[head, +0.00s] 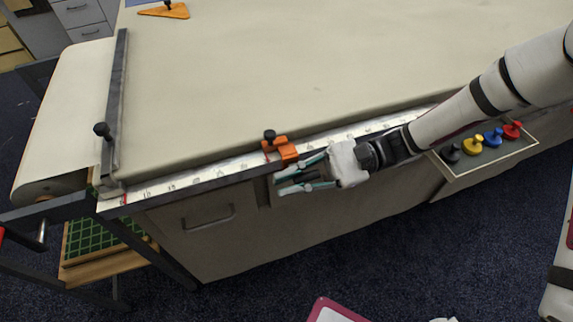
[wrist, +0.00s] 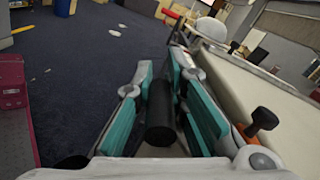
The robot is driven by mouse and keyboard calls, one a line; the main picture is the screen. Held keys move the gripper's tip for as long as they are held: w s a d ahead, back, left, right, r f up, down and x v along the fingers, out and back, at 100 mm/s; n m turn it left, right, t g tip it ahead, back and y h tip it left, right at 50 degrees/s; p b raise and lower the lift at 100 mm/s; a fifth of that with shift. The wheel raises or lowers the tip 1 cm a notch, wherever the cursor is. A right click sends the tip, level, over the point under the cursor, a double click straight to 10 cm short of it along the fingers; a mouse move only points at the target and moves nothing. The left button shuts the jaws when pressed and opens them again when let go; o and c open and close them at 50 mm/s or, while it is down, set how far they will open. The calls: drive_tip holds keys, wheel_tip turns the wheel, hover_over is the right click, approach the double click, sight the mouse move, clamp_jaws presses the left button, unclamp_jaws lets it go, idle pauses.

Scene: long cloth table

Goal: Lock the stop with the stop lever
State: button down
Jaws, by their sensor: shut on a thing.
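The orange stop (head: 288,152) with a black knob (head: 269,135) sits on the ruler rail at the table's front edge. Its knob also shows at the right of the wrist view (wrist: 264,119). My gripper (head: 288,180) is just below and in front of the stop, outside the table edge, with its teal-padded fingers pointing left. In the wrist view my gripper (wrist: 160,88) is shut on a dark cylinder (wrist: 160,118) lying lengthwise between the pads. I cannot tell whether it is the stop lever; any join to the stop is hidden.
A ruler rail (head: 165,187) runs along the front edge. A dark fence bar (head: 117,85) with a knob lies at the left end. An open drawer (head: 487,163) at the right holds several coloured pegs. The cloth tabletop (head: 300,60) is mostly clear.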

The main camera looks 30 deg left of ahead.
drive_tip(key=shift+s+d+f+n, duration=0.2)
drive_tip(key=shift+d+f+n, duration=0.1)
drive_tip(key=shift+f+n, duration=0.4)
drive_tip(key=shift+s+d+f+n, duration=0.25)
drive_tip(key=shift+f+n, duration=0.25)
drive_tip(key=shift+f, duration=0.4)
drive_tip(key=c, duration=1.6)
unclamp_jaws()
drive_tip(key=shift+o, duration=0.2)
drive_tip(key=shift+w, duration=0.1)
drive_tip(key=v, duration=1.2)
